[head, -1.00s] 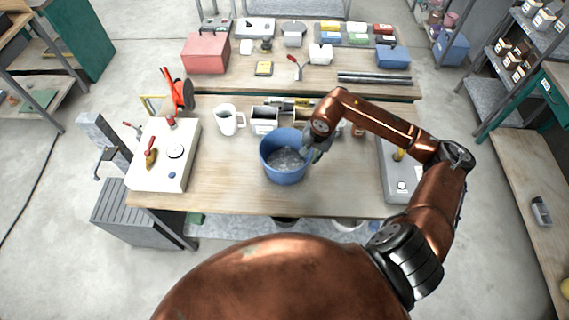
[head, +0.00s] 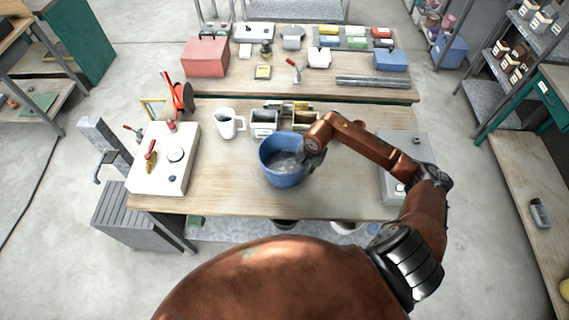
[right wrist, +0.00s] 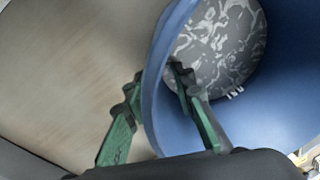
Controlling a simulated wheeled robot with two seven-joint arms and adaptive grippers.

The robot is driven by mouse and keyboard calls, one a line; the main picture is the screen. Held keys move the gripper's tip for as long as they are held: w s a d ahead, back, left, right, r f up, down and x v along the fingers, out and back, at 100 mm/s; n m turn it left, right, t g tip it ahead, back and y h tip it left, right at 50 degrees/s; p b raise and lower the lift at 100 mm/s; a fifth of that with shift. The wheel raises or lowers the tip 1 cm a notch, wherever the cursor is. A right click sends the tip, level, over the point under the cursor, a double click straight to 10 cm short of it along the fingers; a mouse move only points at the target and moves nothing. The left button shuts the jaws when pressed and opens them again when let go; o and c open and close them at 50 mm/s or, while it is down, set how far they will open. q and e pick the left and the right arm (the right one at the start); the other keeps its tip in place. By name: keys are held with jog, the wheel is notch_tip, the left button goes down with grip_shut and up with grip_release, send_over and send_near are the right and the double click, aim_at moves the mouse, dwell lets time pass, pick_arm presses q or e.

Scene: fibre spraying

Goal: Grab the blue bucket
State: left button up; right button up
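The blue bucket (head: 281,178) stands upright on the front workbench, with grey-white speckled contents inside. My right gripper (head: 312,150) is at its right rim in the head view. In the right wrist view, the fingers (right wrist: 156,88) straddle the bucket wall (right wrist: 158,120): one is outside it, the other inside over the contents (right wrist: 222,48). The outer finger looks close to the wall, and a gap shows beside the inner finger. The gripper looks open; contact is not clear. My left gripper is not in view.
A white jug (head: 228,126) and small open bins (head: 264,123) stand behind the bucket. A white control box (head: 170,150) is at the bench's left, a grey box (head: 394,160) at its right behind my arm. Bare bench top (head: 235,185) lies left of the bucket.

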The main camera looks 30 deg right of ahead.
jog(key=shift+c, duration=0.5)
grip_shut()
dwell(0.3)
jog(key=shift+w+r, duration=0.15)
jog(key=shift+w, duration=0.05)
